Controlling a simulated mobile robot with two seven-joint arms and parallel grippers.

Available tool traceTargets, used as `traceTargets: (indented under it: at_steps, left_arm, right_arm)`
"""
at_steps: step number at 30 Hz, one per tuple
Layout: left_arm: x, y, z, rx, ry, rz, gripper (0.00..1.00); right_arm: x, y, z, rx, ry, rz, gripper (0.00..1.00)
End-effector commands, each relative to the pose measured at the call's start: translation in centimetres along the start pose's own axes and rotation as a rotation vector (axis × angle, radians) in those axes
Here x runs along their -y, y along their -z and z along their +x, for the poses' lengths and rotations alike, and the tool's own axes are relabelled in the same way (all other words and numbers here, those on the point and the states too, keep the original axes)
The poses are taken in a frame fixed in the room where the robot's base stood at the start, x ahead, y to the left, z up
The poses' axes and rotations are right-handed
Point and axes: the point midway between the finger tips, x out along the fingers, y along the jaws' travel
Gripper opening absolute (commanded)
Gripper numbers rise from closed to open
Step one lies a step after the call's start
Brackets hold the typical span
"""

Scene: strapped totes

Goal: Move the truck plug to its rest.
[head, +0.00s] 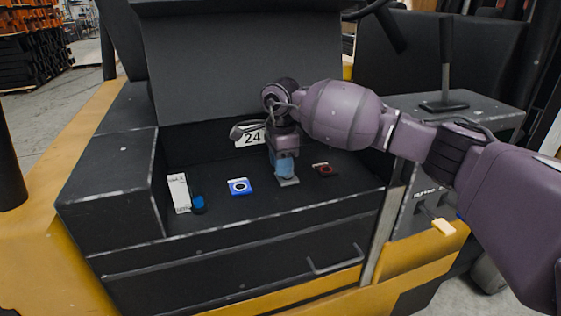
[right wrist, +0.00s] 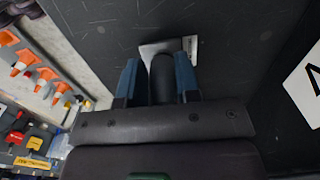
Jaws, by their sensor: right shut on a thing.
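My right gripper (head: 286,167) points down into the black compartment of the yellow truck. In the right wrist view its two blue fingers (right wrist: 158,80) are shut on a dark rounded piece (right wrist: 162,78). A flat grey plate (right wrist: 160,47) shows at the far end of that piece, and the plate (head: 288,182) also shows under the fingertips in the head view. I cannot tell for sure whether the held piece is the truck plug, or whether it touches the compartment floor. No rest can be made out with certainty. My left gripper is out of view.
A white block (head: 179,192), a small blue piece (head: 199,204), a blue square with a ring (head: 239,186) and a dark red piece (head: 323,169) are spread over the compartment floor. A yellow piece (head: 443,227) is at right.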

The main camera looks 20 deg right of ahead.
Motion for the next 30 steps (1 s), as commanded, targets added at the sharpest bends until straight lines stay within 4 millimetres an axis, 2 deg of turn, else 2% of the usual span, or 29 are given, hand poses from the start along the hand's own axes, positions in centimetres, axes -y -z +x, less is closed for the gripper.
traceTargets:
  at_steps: [11, 12, 18, 29, 30]
  left_arm:
    - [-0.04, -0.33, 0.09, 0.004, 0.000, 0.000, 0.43]
    - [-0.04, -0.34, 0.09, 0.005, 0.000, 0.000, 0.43]
    - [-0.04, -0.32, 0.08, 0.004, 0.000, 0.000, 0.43]
    - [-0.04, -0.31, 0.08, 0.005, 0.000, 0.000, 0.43]
    - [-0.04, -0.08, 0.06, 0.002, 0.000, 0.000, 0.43]
  right_arm:
    - [0.01, 0.02, 0.66, 0.000, 0.000, 0.000, 0.00]
    - [0.01, 0.02, 0.69, 0.000, 0.000, 0.000, 0.32]
    - [-0.01, 0.02, 0.67, 0.000, 0.000, 0.000, 0.60]
    - [0.00, 0.01, 0.65, 0.000, 0.000, 0.000, 0.60]
    - [0.03, 0.01, 0.19, 0.000, 0.002, 0.000, 0.60]
